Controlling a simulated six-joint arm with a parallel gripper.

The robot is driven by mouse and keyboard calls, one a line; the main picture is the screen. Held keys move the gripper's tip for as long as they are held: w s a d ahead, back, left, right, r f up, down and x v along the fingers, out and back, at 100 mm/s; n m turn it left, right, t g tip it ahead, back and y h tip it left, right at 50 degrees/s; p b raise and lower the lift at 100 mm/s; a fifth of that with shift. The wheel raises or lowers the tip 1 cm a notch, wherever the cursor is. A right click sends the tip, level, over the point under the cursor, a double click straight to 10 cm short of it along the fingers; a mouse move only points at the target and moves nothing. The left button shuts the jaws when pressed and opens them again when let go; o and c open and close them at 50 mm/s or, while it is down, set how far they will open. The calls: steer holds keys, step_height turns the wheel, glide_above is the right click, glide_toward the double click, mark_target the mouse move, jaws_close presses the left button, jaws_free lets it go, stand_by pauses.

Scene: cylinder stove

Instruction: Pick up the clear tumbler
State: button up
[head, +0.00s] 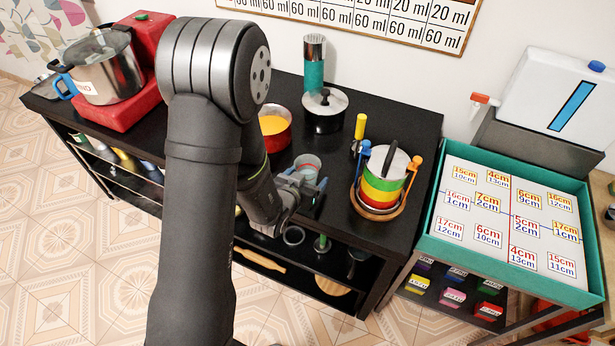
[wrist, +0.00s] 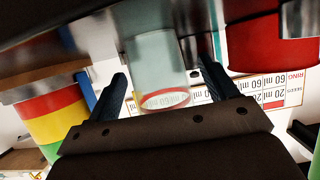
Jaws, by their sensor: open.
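The clear tumbler (head: 307,163) stands on the black table near its front edge, right of the red pot, in the head view. In the wrist view, which looks upside down, the tumbler (wrist: 158,65) shows pale and see-through with a reddish rim. My gripper (head: 308,190) is at the table's front edge, close to the tumbler. In the wrist view my gripper (wrist: 164,85) is open, with one finger on each side of the tumbler. A gap shows beside the left finger; whether the right finger touches the tumbler I cannot tell.
The red pot (head: 275,128) with yellow contents is close behind on the left. A striped pot (head: 382,180) stands to the right with blue and orange pegs beside it. A dark lidded pot (head: 324,112) and a teal-banded cylinder (head: 314,72) are farther back.

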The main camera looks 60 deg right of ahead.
mark_target(314, 162)
steer(key=shift+d+f, duration=0.1)
steer(key=shift+d, duration=0.2)
steer(key=c, duration=1.1)
steer(key=shift+r, duration=0.65)
steer(key=r, duration=0.3)
steer(key=shift+s+r, duration=0.2)
steer(key=shift+s, duration=0.05)
steer(key=s+a+r, duration=0.1)
steer(key=s+r, duration=0.1)
steer(key=s, duration=0.1)
steer(key=s+a+r, duration=0.2)
steer(key=s, duration=0.2)
steer(key=s+a+r, duration=0.1)
steer(key=s+r, duration=0.1)
steer(key=s, duration=0.1)
steer(key=shift+s+a+r, duration=0.15)
steer(key=shift+s+a, duration=0.05)
